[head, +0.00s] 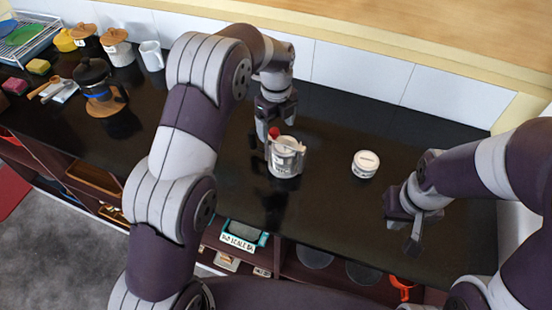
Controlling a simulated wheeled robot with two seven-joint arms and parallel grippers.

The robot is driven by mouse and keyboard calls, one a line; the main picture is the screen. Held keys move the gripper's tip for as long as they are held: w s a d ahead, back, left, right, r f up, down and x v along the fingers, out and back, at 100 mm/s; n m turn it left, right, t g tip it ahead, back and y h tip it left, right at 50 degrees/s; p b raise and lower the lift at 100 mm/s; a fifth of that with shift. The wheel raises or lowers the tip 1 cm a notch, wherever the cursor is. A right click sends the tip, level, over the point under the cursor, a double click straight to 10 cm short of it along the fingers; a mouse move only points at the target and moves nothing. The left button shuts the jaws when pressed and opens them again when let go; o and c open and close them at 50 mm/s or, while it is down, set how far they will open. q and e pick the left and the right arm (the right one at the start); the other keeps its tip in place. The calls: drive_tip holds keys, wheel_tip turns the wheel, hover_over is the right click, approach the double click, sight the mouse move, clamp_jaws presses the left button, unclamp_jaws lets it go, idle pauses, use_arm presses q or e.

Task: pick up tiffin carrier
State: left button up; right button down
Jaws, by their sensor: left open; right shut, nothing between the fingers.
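The tiffin carrier (285,160) is a small grey metal can with a side frame. It stands upright on the dark counter (325,215) near the middle of the head view. My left gripper (271,132) is open just behind and above the carrier, pointing down. Its fingers are close to the carrier's top; I cannot tell whether they touch it. A small red part shows by the fingers at the carrier's top left. My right gripper (413,240) is shut and empty over the counter's front right, apart from the carrier.
A white round lidded tub (365,164) stands right of the carrier. A French press (100,88), a white mug (152,55) and canisters (117,47) stand at the left. Shelves with items lie below the front edge. The counter between carrier and tub is clear.

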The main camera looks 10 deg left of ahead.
sight(276, 140)
use_arm(q)
drive_tip(key=shift+w+d+f+p, duration=0.1)
drive_tip(key=shift+d+f+p, duration=0.15)
drive_tip(key=shift+f, duration=0.35)
drive_tip(key=shift+w+d+f+p, duration=0.1)
drive_tip(key=shift+f+p, duration=0.25)
drive_tip(key=shift+f, duration=0.25)
drive_tip(key=f, duration=0.1)
drive_tip(key=f+p, duration=0.1)
drive_tip(key=f, duration=0.1)
drive_tip(key=a+f+p, duration=0.1)
drive_tip(key=f, duration=0.1)
drive_tip(key=shift+s, duration=0.25)
drive_tip(key=shift+f, duration=0.3)
drive_tip(key=shift+w+d, duration=0.1)
drive_tip(key=shift+d, duration=0.05)
drive_tip(key=shift+c, duration=0.6)
drive_tip(key=shift+r, duration=0.1)
drive_tip(key=c, duration=1.4)
clamp_jaws()
drive_tip(key=shift+w+r, duration=0.1)
drive_tip(key=shift+r, duration=0.05)
